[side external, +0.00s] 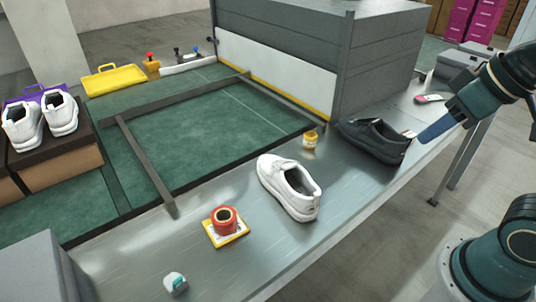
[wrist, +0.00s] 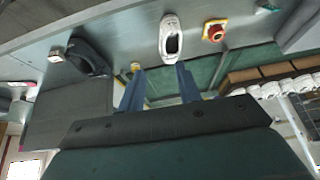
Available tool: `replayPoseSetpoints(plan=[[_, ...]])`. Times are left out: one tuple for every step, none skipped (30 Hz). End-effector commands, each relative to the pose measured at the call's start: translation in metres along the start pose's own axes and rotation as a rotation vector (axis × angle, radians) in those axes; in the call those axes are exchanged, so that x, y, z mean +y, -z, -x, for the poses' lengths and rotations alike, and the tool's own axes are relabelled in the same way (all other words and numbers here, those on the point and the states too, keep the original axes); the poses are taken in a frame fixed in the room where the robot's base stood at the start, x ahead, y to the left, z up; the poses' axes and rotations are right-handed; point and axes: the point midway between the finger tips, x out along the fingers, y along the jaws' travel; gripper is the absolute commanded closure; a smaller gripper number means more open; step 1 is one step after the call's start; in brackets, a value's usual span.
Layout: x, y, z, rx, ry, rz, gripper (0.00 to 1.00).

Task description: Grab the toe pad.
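I cannot tell for sure which thing is the toe pad. A small pale piece with an orange edge (side external: 409,133) lies beside the dark shoe (side external: 376,140), partly behind my gripper; it also shows in the wrist view (wrist: 55,57). A flat pink-and-white item (side external: 432,98) lies farther back on the bench. A small white and teal block (side external: 174,283) lies at the bench's near end. My gripper (wrist: 158,87) has its two blue fingers apart with nothing between them. In the side view its blue finger (side external: 439,127) is above the bench, right of the dark shoe.
A white shoe (side external: 289,186) stands mid-bench. A small yellow jar (side external: 310,139) stands by the conveyor edge. A large grey housing (side external: 340,60) rises behind. Bare bench (side external: 335,215) lies right of the white shoe.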

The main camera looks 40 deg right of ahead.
Motion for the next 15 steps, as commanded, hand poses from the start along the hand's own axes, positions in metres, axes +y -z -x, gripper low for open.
replayPoseSetpoints(plan=[[-0.003,0.005,-0.004,-0.008,0.01,-0.002,0.66],[-0.006,0.008,-0.006,-0.011,0.018,-0.005,0.66],[-0.009,0.014,-0.009,-0.013,0.03,-0.009,0.66],[-0.012,0.018,-0.012,-0.017,0.039,-0.013,0.66],[-0.015,0.022,-0.015,-0.021,0.05,-0.018,0.66],[-0.02,0.028,-0.019,-0.026,0.064,-0.024,0.66],[-0.024,0.032,-0.022,-0.03,0.076,-0.029,0.66],[-0.027,0.037,-0.026,-0.034,0.088,-0.035,0.66],[-0.032,0.042,-0.031,-0.041,0.105,-0.043,0.66],[-0.036,0.047,-0.035,-0.045,0.117,-0.051,0.66],[-0.04,0.051,-0.038,-0.05,0.13,-0.056,0.66],[-0.046,0.056,-0.044,-0.057,0.147,-0.066,0.66],[-0.05,0.06,-0.048,-0.064,0.161,-0.073,0.66],[-0.054,0.064,-0.052,-0.07,0.174,-0.081,0.66],[-0.06,0.069,-0.058,-0.077,0.192,-0.092,0.66]])
